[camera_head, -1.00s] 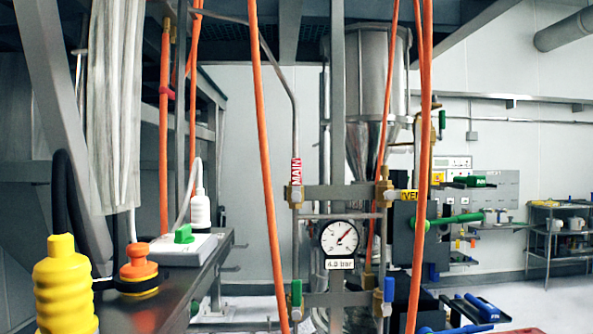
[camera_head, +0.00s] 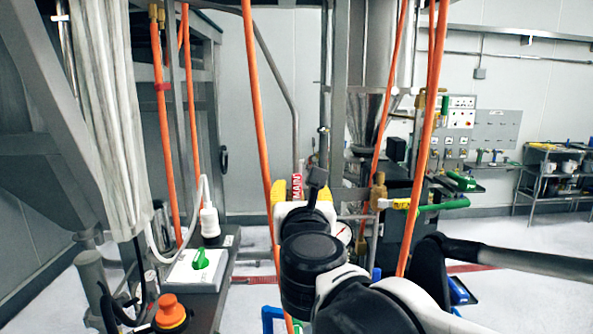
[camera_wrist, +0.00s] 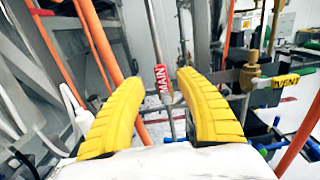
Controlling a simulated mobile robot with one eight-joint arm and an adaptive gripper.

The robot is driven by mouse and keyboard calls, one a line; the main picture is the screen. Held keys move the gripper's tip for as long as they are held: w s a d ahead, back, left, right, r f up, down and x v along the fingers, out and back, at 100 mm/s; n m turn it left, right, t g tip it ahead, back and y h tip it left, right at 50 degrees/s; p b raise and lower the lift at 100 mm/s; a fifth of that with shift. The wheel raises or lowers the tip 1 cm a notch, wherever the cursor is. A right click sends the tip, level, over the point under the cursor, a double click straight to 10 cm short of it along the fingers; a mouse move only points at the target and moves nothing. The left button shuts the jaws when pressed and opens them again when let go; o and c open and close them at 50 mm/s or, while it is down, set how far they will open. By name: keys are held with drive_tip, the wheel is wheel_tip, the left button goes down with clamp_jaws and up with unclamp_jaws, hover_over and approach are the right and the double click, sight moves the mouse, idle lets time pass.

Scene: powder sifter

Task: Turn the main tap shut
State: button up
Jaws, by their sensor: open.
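The red MAIN label (camera_head: 297,186) is on the thin upright grey pipe (camera_head: 295,140). In the wrist view the MAIN label (camera_wrist: 162,80) and pipe show between my gripper's yellow fingers. My gripper (camera_wrist: 159,78) is spread open and empty, pointing at the pipe. In the head view my gripper (camera_head: 303,189) overlaps the pipe just at the label. The main tap's body and handle cannot be made out; my gripper and wrist cover the area below the label. I cannot tell whether the fingers touch anything.
Orange hoses (camera_head: 258,120) hang left and right of the pipe, close to my arm. A brass fitting (camera_head: 378,190) with a yellow VENT label (camera_wrist: 286,81) and green handle (camera_head: 445,205) stands right. A bench with a white box (camera_head: 198,270) is at left.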

sight(297, 178)
drive_tip(key=w+p, duration=0.1)
drive_tip(key=w, duration=0.6)
drive_tip(key=shift+w, duration=0.2)
drive_tip(key=shift+s, duration=0.1)
clamp_jaws()
